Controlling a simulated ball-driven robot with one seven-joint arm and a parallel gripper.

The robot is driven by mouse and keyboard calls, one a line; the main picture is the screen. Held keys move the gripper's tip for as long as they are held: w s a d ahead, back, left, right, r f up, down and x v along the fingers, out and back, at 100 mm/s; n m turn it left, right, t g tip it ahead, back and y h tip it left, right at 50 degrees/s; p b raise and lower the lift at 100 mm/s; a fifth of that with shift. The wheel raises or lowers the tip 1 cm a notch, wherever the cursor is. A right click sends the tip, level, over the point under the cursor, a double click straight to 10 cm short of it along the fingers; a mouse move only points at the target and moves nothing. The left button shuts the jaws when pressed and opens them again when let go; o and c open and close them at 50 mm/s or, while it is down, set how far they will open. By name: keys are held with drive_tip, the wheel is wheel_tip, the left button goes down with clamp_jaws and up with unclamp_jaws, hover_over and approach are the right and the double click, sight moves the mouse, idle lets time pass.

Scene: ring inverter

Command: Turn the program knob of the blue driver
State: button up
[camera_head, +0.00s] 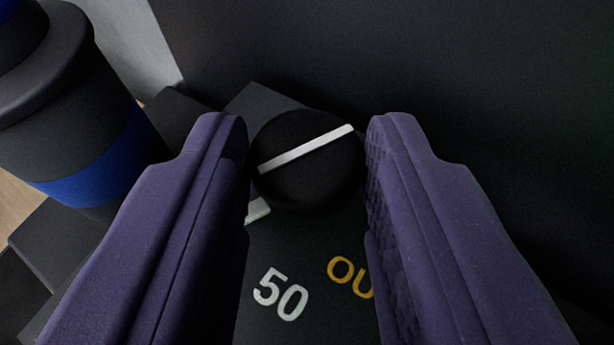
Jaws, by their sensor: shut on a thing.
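The program knob (300,185) is a round black knob with a white pointer line across its top. The line runs from lower left to upper right in the camera_head view. My gripper (307,165) has two purple fingers, one on each side of the knob, and is shut on it. The knob sits on a dark panel (320,318) with a white "50" and partly hidden yellow letters "OU" below it. A small pale mark shows at the knob's lower left, partly behind the left finger. No blue part of the driver is clearly seen around the knob.
A dark cylinder with a blue band (95,160) stands close at the left, beside my left finger. A large dark surface (400,50) rises behind the knob and to the right. Dark block-shaped parts lie at the lower left.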

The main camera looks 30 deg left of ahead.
drive_tip(key=o, duration=1)
drive_tip(key=p+v, duration=0.1)
drive_tip(key=v, duration=0.6)
drive_tip(key=shift+s+d+r+p, duration=0.1)
drive_tip(key=shift+s+d+p, duration=0.1)
drive_tip(key=shift+s+p, duration=0.15)
drive_tip(key=shift+c, duration=0.2)
